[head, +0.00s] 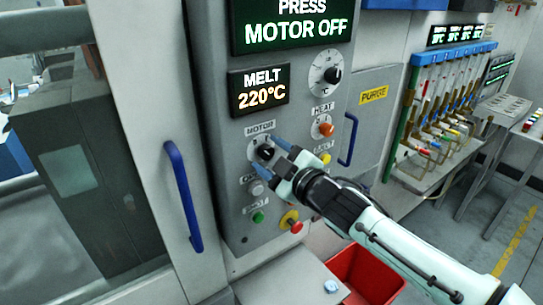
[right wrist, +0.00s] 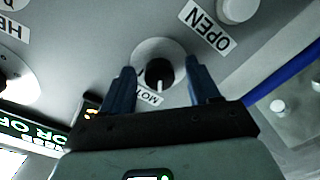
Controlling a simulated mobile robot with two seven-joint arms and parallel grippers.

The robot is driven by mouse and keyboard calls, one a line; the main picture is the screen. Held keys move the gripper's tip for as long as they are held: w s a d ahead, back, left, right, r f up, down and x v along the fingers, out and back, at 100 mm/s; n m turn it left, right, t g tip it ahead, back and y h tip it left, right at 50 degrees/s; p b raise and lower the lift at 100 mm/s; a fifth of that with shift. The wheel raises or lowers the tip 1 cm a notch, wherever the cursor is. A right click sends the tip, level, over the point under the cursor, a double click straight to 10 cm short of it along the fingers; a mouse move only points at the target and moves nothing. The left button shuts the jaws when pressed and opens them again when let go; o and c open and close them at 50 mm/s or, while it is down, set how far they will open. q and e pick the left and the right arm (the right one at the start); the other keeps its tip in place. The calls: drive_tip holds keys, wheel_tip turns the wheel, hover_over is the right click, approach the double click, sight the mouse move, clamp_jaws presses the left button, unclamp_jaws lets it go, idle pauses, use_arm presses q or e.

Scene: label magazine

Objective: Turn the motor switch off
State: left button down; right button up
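The motor switch (head: 265,152) is a black rotary knob on a pale round plate under a MOTOR label on the grey control panel. My right gripper (head: 271,158) is in front of it with its blue fingers spread. In the right wrist view the black knob (right wrist: 159,74) shows between the two open fingers (right wrist: 160,66), with a gap on each side. A white mark on the knob points down in that view, toward the partly covered MOTOR label. I cannot tell how far the fingertips are from the plate. My left gripper is not in view.
The display (head: 297,25) reads PRESS MOTOR OFF; another (head: 259,92) reads MELT 220°C. An orange heat knob (head: 325,130), a yellow button (head: 323,158), a grey button (head: 256,188) and a red-yellow button (head: 291,221) are close by. A blue handle (head: 183,197) is left, a red bin (head: 366,276) below.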

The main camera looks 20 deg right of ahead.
drive_tip(key=shift+r, duration=0.1)
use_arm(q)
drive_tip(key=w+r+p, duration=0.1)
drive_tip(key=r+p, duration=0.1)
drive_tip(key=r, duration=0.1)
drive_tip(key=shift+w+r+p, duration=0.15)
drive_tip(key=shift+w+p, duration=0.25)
use_arm(e)
drive_tip(key=v, duration=1.3)
drive_tip(key=shift+s, duration=0.2)
drive_tip(key=shift+d, duration=0.15)
